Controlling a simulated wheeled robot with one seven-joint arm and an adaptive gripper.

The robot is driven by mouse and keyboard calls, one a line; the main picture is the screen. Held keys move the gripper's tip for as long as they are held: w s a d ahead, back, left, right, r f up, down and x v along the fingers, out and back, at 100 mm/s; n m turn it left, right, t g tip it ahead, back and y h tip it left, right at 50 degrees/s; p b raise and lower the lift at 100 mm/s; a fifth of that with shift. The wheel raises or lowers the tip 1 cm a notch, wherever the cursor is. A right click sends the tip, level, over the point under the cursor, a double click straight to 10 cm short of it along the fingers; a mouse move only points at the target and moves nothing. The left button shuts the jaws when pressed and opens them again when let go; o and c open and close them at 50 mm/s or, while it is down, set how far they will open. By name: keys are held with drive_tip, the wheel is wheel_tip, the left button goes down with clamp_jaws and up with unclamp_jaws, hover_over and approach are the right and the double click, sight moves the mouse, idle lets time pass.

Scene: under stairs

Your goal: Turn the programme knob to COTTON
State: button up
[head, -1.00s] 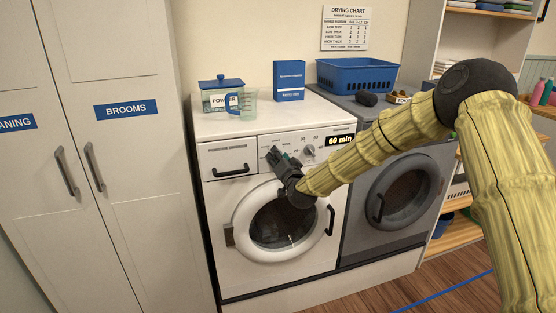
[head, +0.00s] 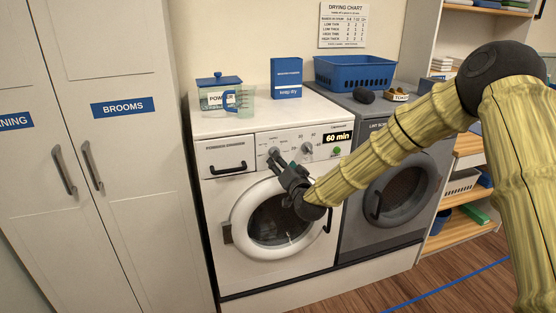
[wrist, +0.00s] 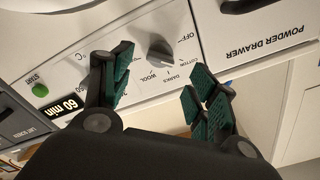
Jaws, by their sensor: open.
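The programme knob (wrist: 160,50) is a grey knob on the washer's white panel (wrist: 150,20). In the wrist view, which shows the panel upside down, labels OFF, COTTON, DARKS and WOOL lie around it. I cannot tell for sure which label its pointer faces. My gripper (wrist: 160,74) is open, its green-padded fingers apart on either side of the knob in the picture. The fingers do not visibly grip it. In the head view my gripper (head: 277,160) is in front of the panel's left part and hides most of the programme knob.
A second knob (head: 307,149), the 60 min display (head: 338,137) and a green START button (wrist: 40,90) share the panel. The powder drawer (head: 226,160) is left of it. The round door (head: 240,218) lies below. A grey dryer (head: 408,160) stands to the right.

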drive_tip(key=shift+v, duration=2.65)
drive_tip(key=s+d+f+n+g+h, duration=0.1)
drive_tip(key=s+d+f+g, duration=0.15)
drive_tip(key=s+f, duration=0.6)
drive_tip(key=s+d+f+g, duration=0.1)
drive_tip(key=s+f+g, duration=0.35)
drive_tip(key=f, duration=0.75)
drive_tip(key=s+d+f+n+g+h, duration=0.1)
drive_tip(key=s+d+f, duration=0.1)
drive_tip(key=s+f, duration=0.75)
drive_tip(key=s+d+f+g+h, duration=0.1)
drive_tip(key=s+d+f+g, duration=0.2)
drive_tip(key=s, duration=0.8)
drive_tip(key=s+d+f+n+g+h, duration=0.1)
drive_tip(key=s+d+f+g, duration=0.2)
drive_tip(key=s+d+f, duration=0.3)
drive_tip(key=s+d+f+n+g+h, duration=0.1)
drive_tip(key=s+d+f+g, duration=0.2)
drive_tip(key=s, duration=1.4)
drive_tip(key=shift+d+f+h, duration=0.3)
drive_tip(key=shift+d+f, duration=0.5)
drive_tip(key=shift+f, duration=0.2)
